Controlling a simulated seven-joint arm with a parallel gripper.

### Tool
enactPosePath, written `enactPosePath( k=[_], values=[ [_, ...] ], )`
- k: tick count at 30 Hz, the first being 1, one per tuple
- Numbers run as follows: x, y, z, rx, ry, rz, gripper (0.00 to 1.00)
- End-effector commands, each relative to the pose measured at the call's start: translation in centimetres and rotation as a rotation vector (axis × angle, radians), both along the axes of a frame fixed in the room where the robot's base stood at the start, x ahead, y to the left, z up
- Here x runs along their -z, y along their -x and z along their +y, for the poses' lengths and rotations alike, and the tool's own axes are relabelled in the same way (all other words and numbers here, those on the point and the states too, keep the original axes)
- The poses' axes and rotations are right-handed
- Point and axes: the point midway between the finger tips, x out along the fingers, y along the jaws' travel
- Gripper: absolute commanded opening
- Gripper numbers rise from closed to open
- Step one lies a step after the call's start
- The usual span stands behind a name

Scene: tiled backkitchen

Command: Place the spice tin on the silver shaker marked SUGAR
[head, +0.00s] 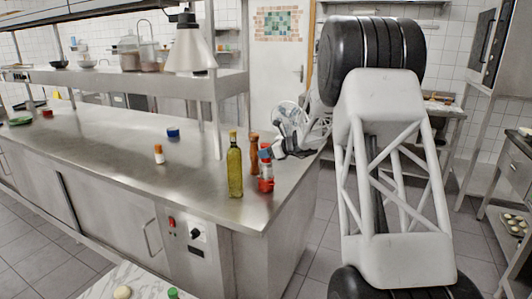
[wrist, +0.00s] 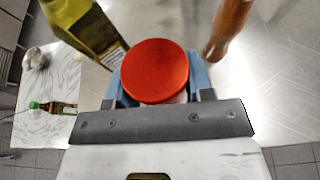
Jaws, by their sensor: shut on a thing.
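My gripper (wrist: 155,85) has its blue fingers on either side of a red-topped container (wrist: 155,73), seen from above in the wrist view. I cannot make out the silver shaker marked SUGAR in either view. Whether the container touches the counter is unclear.
A green-yellow oil bottle (head: 235,170) stands close left of my gripper. A brown wooden mill (head: 254,148) stands close behind. Farther left on the steel counter (head: 115,160) are an orange-capped jar (head: 158,155), a blue tin (head: 173,133) and a red tin (head: 47,113).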

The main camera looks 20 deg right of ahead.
Motion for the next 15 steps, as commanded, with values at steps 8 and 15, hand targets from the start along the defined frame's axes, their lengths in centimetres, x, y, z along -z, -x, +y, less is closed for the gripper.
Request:
enactPosePath(
  k=[8, 15],
  values=[
    [0.17, 0.0, 0.0, 0.0, 0.0, 0.0, 0.24],
    [0.28, 0.0, 0.0, 0.0, 0.0, 0.0, 0.73]
  ],
)
